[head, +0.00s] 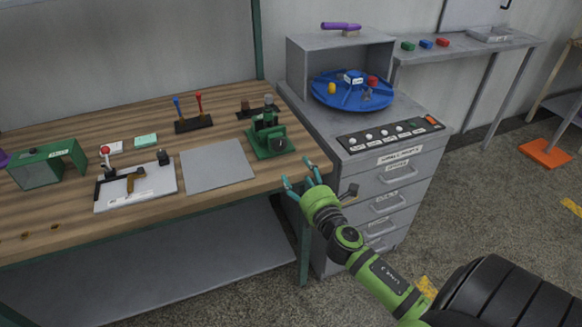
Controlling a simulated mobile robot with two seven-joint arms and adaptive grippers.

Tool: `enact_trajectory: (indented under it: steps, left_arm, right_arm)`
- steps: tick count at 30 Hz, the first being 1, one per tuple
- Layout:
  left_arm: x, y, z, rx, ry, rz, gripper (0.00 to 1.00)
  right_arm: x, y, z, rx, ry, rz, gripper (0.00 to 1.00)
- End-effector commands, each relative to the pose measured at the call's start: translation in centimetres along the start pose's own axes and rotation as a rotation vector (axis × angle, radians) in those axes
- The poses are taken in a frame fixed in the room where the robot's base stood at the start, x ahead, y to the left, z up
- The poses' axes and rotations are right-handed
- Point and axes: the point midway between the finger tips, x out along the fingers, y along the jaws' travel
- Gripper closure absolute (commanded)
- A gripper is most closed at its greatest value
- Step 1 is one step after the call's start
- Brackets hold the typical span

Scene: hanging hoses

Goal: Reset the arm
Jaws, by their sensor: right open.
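My right arm reaches up from the lower right in the head view. Its green gripper (299,187) has teal fingers spread apart, with nothing between them. It is by the front right corner of the wooden workbench (60,226), close to the bench edge; whether it touches the edge I cannot tell. The grey drawer cabinet (345,216) stands just behind and to the right of the gripper. My left gripper does not show.
On the bench are a green machine (268,138), a grey plate (217,166), a white board with a lever (135,187) and red and blue levers (192,123). A blue turntable (352,94) sits on the cabinet. Floor is free at right, before an orange base (545,153).

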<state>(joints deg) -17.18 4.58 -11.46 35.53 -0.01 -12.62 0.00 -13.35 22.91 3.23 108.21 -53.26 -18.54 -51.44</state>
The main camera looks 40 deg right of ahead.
Motion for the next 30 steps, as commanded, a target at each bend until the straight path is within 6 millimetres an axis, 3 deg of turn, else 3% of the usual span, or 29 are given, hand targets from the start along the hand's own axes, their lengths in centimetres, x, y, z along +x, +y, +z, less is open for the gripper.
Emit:
enact_trajectory:
  steps: [7, 10, 14, 17, 21, 23, 26, 30]
  left_arm:
    - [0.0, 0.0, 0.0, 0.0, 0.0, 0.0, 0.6]
    - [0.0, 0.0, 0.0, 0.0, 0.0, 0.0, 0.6]
    - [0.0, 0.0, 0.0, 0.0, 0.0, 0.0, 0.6]
    - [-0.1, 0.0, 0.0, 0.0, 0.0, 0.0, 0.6]
    - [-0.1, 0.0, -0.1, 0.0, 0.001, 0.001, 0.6]
    - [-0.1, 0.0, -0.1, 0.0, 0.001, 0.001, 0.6]
    - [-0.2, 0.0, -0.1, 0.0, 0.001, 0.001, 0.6]
    - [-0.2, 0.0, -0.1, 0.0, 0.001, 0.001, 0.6]
  right_arm:
    - [0.0, -0.1, -0.1, 0.003, 0.002, -0.002, 0.33]
    - [-0.1, -1.5, -1.1, 0.038, 0.02, -0.034, 0.33]
    - [-1.0, -6.7, -4.7, 0.181, 0.08, -0.158, 0.33]
    - [-3.0, -12.4, -9.0, 0.352, 0.132, -0.309, 0.33]
    - [-7.8, -20.0, -15.2, 0.6, 0.166, -0.544, 0.33]
    - [-10.4, -22.8, -17.7, 0.701, 0.165, -0.648, 0.33]
    - [-15.5, -27.1, -21.7, 0.863, 0.143, -0.825, 0.33]
    - [-23.8, -31.9, -26.6, 1.069, 0.062, -1.079, 0.33]
